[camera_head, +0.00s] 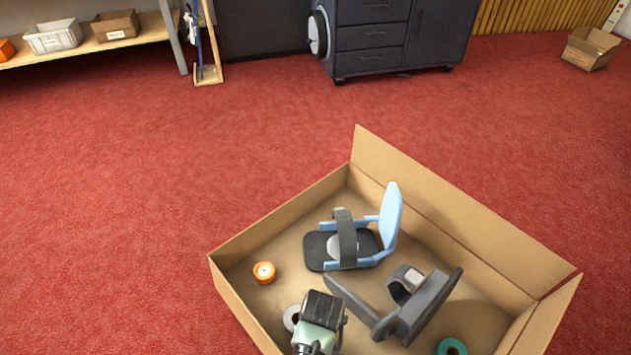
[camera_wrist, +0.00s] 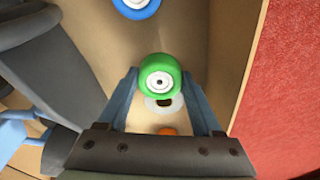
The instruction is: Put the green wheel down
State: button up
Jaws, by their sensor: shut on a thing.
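The green wheel (camera_wrist: 160,76) is round, with a pale hub, and sits between the two blue fingers of my gripper (camera_wrist: 160,84) in the wrist view. My gripper is shut on it. Inside the cardboard box (camera_head: 236,308), the end of my arm shows at the bottom of the head view, but its fingertips and the green wheel are hidden there. A pale grey wheel (camera_wrist: 153,102) lies partly behind the green one on the box floor. I cannot tell how far the green wheel is above the floor.
The box also holds an orange wheel (camera_head: 264,272), a teal wheel (camera_head: 451,347), a light-blue and dark-grey device (camera_head: 388,222) and a grey device (camera_head: 428,306). A blue wheel (camera_wrist: 136,4) shows in the wrist view. Bare floor lies around the orange wheel. Box walls rise around.

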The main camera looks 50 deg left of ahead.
jog(key=shift+f+b, duration=0.8)
jog(key=shift+f, duration=0.85)
jog(key=shift+f, duration=0.15)
jog(key=o, duration=1.3)
jog(key=shift+o, duration=0.2)
jog(key=r+p, duration=0.2)
jog(key=r, duration=0.2)
jog(key=d+r+p, duration=0.1)
jog(key=r+p, duration=0.1)
jog(key=r, duration=0.2)
jog(key=r+p, duration=0.2)
jog(key=r, duration=0.2)
jog(key=shift+s+d+r, duration=0.15)
jog(key=shift+d, duration=0.05)
